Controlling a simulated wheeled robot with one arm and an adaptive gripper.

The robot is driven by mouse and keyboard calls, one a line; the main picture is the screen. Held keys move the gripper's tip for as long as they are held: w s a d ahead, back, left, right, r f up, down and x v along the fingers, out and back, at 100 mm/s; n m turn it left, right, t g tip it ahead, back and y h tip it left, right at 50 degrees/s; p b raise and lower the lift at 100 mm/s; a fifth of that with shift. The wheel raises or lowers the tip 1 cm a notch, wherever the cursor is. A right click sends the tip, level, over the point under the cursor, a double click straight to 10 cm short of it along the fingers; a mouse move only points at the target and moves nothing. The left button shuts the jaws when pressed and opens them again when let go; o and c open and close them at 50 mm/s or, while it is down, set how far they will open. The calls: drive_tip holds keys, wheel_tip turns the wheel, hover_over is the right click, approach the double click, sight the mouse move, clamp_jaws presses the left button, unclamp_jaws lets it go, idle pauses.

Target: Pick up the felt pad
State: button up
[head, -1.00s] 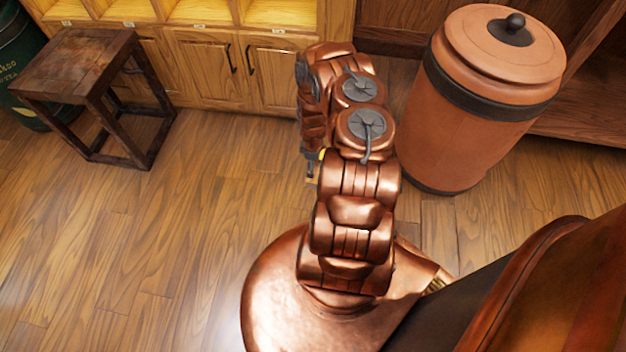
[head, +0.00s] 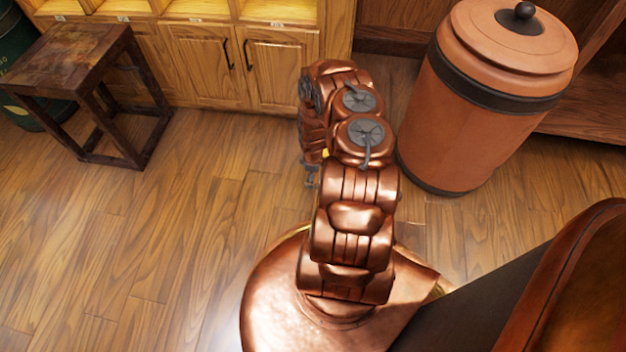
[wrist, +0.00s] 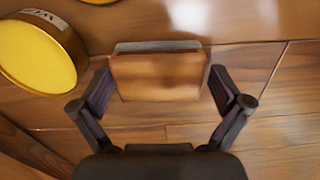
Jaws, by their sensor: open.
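In the wrist view, a flat brown rectangular piece with a grey far edge (wrist: 160,78) lies between my gripper's fingers. It is the only pad-like thing in view; I cannot tell its material. My gripper (wrist: 162,98) is open, with one dark finger on each side of the piece. Its fingertips are near the piece's side edges, and I cannot tell whether they touch it. In the head view, my copper arm covers most of my gripper (head: 312,178), and the piece cannot be made out there.
A round yellow-topped tin (wrist: 38,58) lies left of the piece in the wrist view. In the head view, a wooden stool (head: 75,60) stands at left, a large terracotta jar (head: 485,110) at right and cabinets (head: 240,65) behind. The floor (head: 140,240) at front left is clear.

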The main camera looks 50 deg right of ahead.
drive_tip(key=shift+f, duration=0.1)
drive_tip(key=c, duration=0.9)
drive_tip(key=shift+r+p, duration=0.65)
drive_tip(key=shift+r, duration=0.1)
drive_tip(key=r+p, duration=0.2)
drive_tip(key=shift+s+a+r, duration=0.1)
drive_tip(key=shift+s+r, duration=0.2)
drive_tip(key=shift+r, duration=0.05)
drive_tip(key=s+a+p, duration=0.1)
drive_tip(key=s+a, duration=0.1)
drive_tip(key=s, duration=0.2)
drive_tip(key=s+a+p, duration=0.1)
drive_tip(key=s+a, duration=0.1)
drive_tip(key=s, duration=0.3)
drive_tip(key=s+a+p, duration=0.1)
drive_tip(key=s+a, duration=0.1)
drive_tip(key=s, duration=0.2)
drive_tip(key=shift+s+a+r, duration=0.35)
drive_tip(key=shift+s+r, duration=0.05)
